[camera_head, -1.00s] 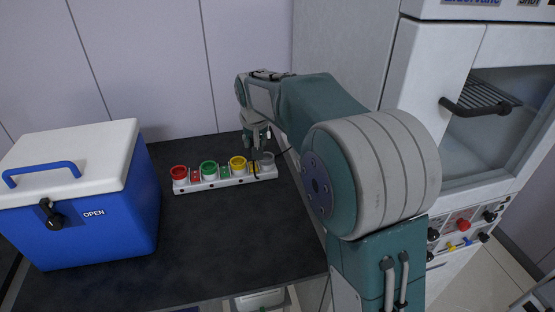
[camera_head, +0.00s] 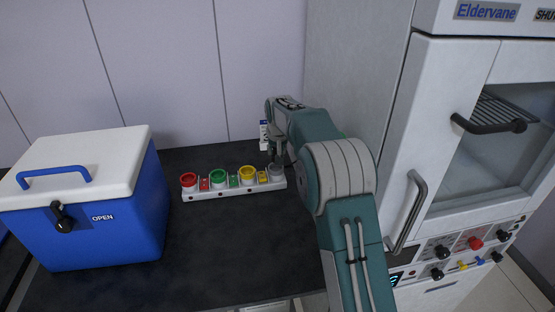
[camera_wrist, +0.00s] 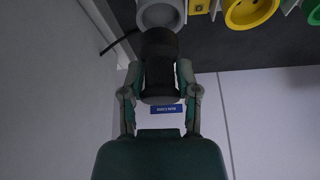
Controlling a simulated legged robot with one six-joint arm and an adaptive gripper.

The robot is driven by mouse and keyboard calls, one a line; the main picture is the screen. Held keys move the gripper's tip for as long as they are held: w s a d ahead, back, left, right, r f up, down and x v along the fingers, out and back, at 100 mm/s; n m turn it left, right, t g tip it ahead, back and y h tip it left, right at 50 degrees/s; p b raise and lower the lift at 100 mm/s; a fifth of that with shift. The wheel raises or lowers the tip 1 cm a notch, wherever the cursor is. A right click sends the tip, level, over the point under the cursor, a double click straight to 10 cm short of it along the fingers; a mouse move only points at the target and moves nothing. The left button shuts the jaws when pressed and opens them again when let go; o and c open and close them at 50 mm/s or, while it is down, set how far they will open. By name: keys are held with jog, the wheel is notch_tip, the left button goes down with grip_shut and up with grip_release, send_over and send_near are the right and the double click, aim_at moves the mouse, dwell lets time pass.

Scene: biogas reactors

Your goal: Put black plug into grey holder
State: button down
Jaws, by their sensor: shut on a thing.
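The black plug (camera_wrist: 160,68) is held between the fingers of my gripper (camera_wrist: 160,88) in the wrist view. Its far end is beside the rim of the grey holder (camera_wrist: 160,14) and overlaps it in the picture; I cannot tell whether they touch. In the head view the grey holder (camera_head: 277,181) is at the right end of a white strip (camera_head: 235,192). My gripper (camera_head: 277,153) is just above and behind it there. The plug is hard to make out in the head view.
The strip also carries red (camera_head: 188,180), green (camera_head: 218,177) and yellow (camera_head: 247,174) holders. A blue cooler (camera_head: 105,215) stands at the left. A white cabinet (camera_head: 390,150) stands at the right. The dark counter (camera_head: 220,245) is clear in front of the strip.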

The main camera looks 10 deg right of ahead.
jog(key=shift+w+a+f, duration=0.3)
jog(key=shift+w+f, duration=0.1)
jog(key=shift+f, duration=0.05)
notch_tip(320, 180, down, 2)
jog(key=shift+f, duration=0.25)
jog(key=shift+w+d+f, duration=0.1)
jog(key=shift+d+f, duration=0.2)
jog(key=shift+f, duration=0.15)
jog(key=shift+c, duration=2.2)
grip_release()
jog(key=shift+o, duration=0.5)
jog(key=shift+r, duration=0.1)
jog(key=shift+a, duration=0.15)
